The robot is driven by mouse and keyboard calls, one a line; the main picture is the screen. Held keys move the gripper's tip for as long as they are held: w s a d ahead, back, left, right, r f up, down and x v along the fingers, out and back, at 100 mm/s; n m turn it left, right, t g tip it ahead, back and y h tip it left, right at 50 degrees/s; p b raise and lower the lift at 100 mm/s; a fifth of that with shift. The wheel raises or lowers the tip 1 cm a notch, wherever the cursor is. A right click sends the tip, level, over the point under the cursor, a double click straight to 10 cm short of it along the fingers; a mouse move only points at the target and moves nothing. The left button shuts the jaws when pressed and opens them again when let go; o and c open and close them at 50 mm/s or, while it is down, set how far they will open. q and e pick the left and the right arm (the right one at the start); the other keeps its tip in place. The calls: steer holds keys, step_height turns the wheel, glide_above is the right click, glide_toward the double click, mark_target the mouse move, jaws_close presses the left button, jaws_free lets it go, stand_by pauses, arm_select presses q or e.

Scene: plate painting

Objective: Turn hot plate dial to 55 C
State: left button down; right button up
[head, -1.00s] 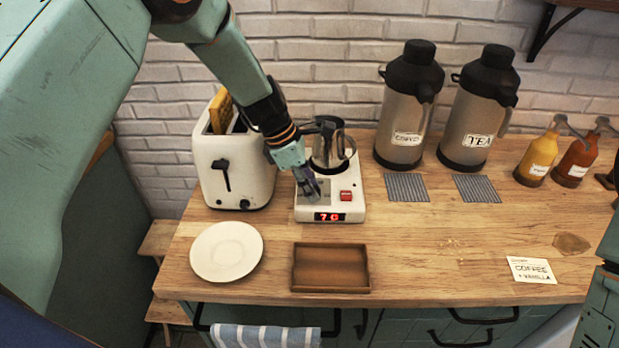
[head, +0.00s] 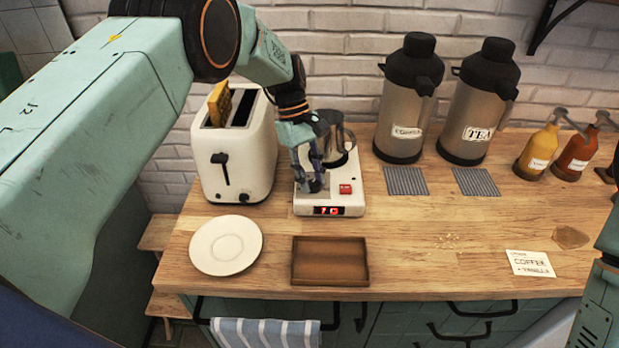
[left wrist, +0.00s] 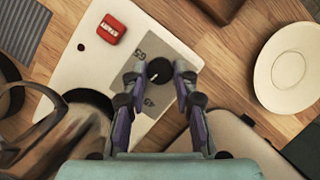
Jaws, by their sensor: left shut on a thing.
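The white hot plate (head: 352,202) stands on the wooden counter in the head view. Its front display (head: 328,211) shows red digits that look like 10, too small to read surely. My left gripper (head: 313,184) reaches down onto its top. In the left wrist view, the black dial (left wrist: 158,71) with a white pointer mark lies between the fingertips of my left gripper (left wrist: 160,68), which is shut on it. Printed numbers around the dial are partly covered by the fingers. The dial is hidden in the head view. My right gripper is out of view.
A toaster (head: 260,150) stands left. A plate (head: 226,245) and a brown tray (head: 330,278) lie in front.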

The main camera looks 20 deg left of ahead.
arm_select(q)
steer(key=shift+d+m+g+y+b, duration=0.1)
steer(key=shift+m+g+y+b, duration=0.3)
steer(key=shift+m, duration=0.75)
steer(key=shift+d+m+g+y+b, duration=0.1)
steer(key=shift+m+g+y+b, duration=0.25)
steer(key=shift+m, duration=0.8)
steer(key=c, duration=1)
jaws_free()
steer(key=shift+c, duration=0.2)
